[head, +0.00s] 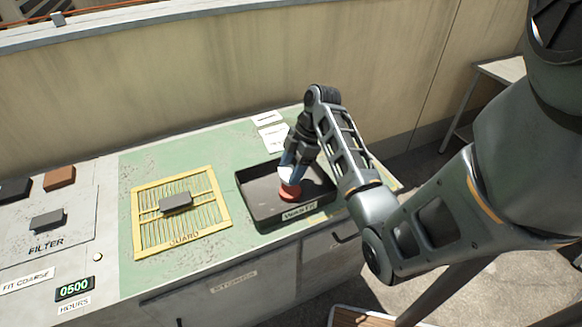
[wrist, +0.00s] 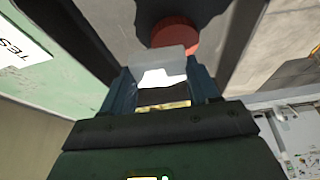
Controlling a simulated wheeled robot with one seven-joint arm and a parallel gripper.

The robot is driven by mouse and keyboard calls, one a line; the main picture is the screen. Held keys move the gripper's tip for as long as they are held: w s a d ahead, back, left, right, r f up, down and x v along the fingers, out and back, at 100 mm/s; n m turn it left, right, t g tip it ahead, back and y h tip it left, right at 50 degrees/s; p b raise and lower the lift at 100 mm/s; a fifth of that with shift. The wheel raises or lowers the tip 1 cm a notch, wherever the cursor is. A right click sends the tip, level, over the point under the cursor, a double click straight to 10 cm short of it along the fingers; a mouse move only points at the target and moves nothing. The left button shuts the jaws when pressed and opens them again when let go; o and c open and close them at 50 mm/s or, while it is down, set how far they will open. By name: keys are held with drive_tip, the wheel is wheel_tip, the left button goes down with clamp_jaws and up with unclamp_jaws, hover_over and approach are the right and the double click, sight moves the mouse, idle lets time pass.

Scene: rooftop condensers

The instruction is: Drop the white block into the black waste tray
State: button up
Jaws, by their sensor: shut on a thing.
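The black waste tray (head: 262,222) sits at the right end of the green bench top, with a label on its front. My gripper (head: 290,168) points down into the tray's area, its blue fingers shut on the white block (wrist: 160,66). In the wrist view the block spans between the two fingertips. In the head view the fingers mostly hide it. A round red thing (head: 289,191) lies in the tray just below the gripper. It also shows in the wrist view (wrist: 176,35). I cannot tell whether the block touches it.
A yellow slatted guard (head: 205,232) with a grey block (head: 175,202) on it lies left of the tray. A dark block (head: 47,221) and a brown block (head: 60,177) are at the far left. White labels (head: 274,136) lie behind the tray. A wall runs behind the bench.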

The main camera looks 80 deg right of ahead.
drive_tip(key=o, duration=1.1)
drive_tip(key=p+v, duration=0.2)
drive_tip(key=v, duration=0.6)
drive_tip(key=shift+p, duration=0.4)
drive_tip(key=shift+f, duration=0.1)
